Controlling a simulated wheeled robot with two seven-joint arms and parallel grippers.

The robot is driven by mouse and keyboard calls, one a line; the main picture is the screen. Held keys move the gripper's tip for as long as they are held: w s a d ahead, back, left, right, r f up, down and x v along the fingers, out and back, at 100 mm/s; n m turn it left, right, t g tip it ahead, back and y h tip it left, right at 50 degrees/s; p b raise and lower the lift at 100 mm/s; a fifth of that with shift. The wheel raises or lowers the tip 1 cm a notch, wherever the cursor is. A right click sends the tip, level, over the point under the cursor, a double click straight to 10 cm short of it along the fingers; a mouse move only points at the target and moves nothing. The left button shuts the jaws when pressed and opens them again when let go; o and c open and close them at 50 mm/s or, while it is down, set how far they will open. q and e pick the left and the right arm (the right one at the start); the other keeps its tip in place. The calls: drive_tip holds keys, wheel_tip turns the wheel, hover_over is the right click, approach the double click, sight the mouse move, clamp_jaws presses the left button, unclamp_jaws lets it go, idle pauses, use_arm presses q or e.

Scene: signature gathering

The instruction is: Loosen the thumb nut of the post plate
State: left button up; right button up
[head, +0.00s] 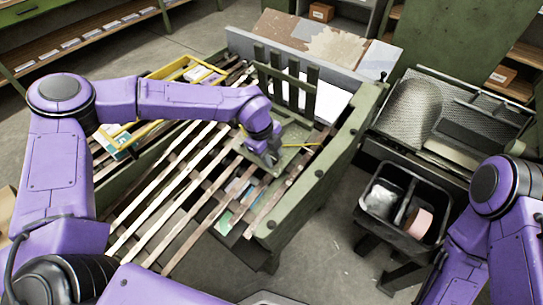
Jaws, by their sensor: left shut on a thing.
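A grey-green post plate (298,151) lies on the slatted bench at the foot of a green upright fence of posts (290,84). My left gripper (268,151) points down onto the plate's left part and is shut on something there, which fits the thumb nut. The nut itself is hidden behind the gripper and wrist, so I cannot see its position or turn. A thin yellow piece (302,145) shows on the plate, right of the gripper. My right arm shows at the right edge, but its gripper is out of view.
A yellow-framed carrier (186,66) sits at the bench's left side. A black divided bin (405,236) stands right of the green side rail (318,170). A metal mesh tray (408,108) lies behind it. Open floor shows between bench and bin.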

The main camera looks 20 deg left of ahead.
sight(263, 166)
idle(0.4)
use_arm(q)
drive_tip(key=o, duration=1)
drive_tip(key=shift+o, duration=0.2)
drive_tip(key=v, duration=1)
drive_tip(key=shift+r+b, duration=0.3)
